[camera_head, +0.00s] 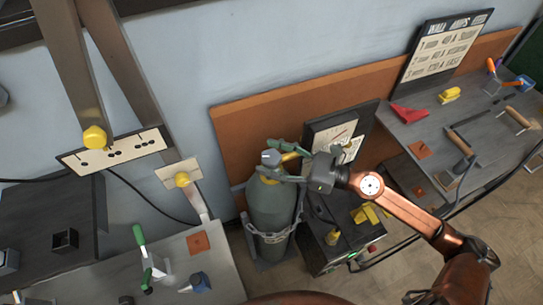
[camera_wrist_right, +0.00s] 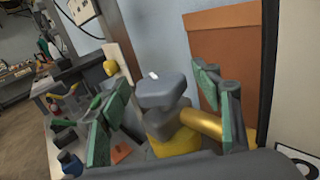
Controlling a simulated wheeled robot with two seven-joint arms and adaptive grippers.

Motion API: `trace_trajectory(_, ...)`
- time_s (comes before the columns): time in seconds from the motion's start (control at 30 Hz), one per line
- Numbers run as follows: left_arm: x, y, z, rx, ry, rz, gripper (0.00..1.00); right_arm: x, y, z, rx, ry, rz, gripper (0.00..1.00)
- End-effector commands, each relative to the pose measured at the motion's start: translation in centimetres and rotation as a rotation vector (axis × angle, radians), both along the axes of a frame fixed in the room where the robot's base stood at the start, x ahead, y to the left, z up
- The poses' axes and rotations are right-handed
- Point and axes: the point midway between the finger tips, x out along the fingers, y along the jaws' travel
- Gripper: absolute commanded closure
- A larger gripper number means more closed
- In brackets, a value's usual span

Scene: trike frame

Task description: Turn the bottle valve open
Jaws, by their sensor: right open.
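The gas bottle (camera_head: 270,210) is a grey-green cylinder standing upright by the wall, held by a chain. Its valve (camera_head: 271,158) is a grey knob on top with a yellow collar and a brass outlet; in the right wrist view the grey valve knob (camera_wrist_right: 163,90) sits in the middle, with the brass outlet (camera_wrist_right: 201,124) pointing right. My right gripper (camera_head: 281,160) is at the bottle's top. Its green-padded fingers (camera_wrist_right: 165,110) are open, one on each side of the valve, apart from the knob. My left gripper is not in view.
A welding machine (camera_head: 325,240) stands right of the bottle. A grey bench (camera_head: 225,270) with a green-handled clamp (camera_head: 139,236) is at left. Another bench (camera_head: 400,135) at right holds a red piece (camera_head: 408,114) and tools. An orange board (camera_head: 240,130) stands behind the bottle.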

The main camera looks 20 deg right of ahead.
Motion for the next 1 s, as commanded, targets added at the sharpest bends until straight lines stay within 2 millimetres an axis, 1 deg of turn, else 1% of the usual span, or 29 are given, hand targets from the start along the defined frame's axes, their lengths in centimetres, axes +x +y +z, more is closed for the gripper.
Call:
trace_trajectory(0.2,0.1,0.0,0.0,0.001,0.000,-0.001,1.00,0.0,0.0,0.0,-0.001,0.001,0.000,0.41)
trace_trajectory(0.33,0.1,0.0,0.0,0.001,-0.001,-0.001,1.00,0.0,0.0,0.8,-0.005,-0.003,0.002,0.41)
trace_trajectory(0.43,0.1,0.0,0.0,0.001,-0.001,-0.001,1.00,0.0,0.0,2.2,-0.007,-0.003,0.002,0.41)
trace_trajectory(0.6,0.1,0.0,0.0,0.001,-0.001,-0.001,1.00,0.0,0.1,5.4,-0.008,-0.005,0.002,0.41)
trace_trajectory(0.8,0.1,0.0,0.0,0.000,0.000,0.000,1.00,0.0,0.0,8.5,-0.005,-0.003,0.001,0.41)
trace_trajectory(0.9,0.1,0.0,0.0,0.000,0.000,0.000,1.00,0.0,0.0,9.4,-0.003,-0.001,0.001,0.41)
trace_trajectory(1.0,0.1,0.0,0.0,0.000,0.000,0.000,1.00,0.0,0.0,9.9,-0.001,0.000,0.001,0.41)
